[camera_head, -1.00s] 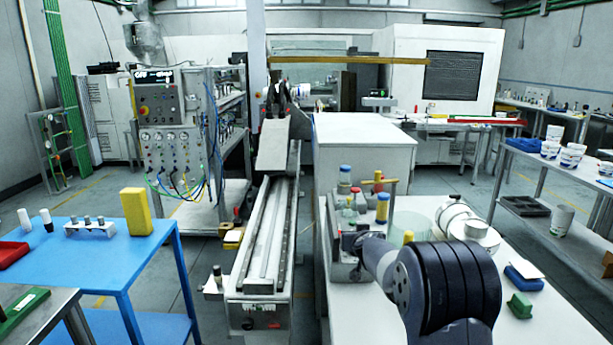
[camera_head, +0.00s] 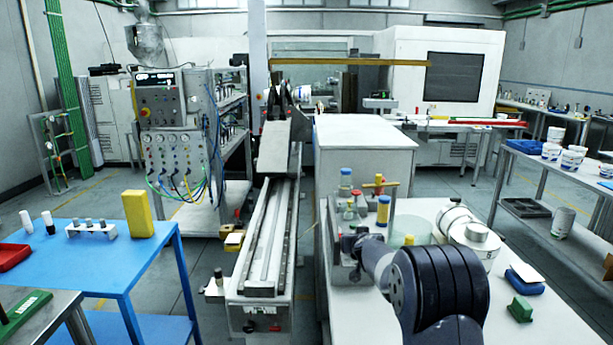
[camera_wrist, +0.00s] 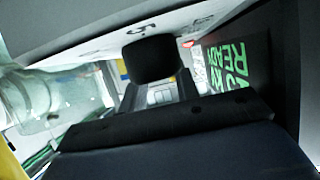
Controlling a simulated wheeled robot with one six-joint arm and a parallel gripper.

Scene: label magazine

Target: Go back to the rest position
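My arm (camera_head: 437,285) reaches in from the lower right of the head view, over the white worktop. In the wrist view, a dark block (camera_wrist: 152,58) and a dark bar (camera_wrist: 165,125) belong to the hand end of my arm as far as I can tell. I cannot make out two separate fingertips or any held thing. A white surface with dark marks (camera_wrist: 120,28) crosses the top of the wrist view.
A grey fixture with blue, red and yellow-capped pieces (camera_head: 383,210) stands beside my arm. A pale translucent round thing (camera_head: 409,229) is close by. A dark panel with green READY text (camera_wrist: 238,65) is near the wrist.

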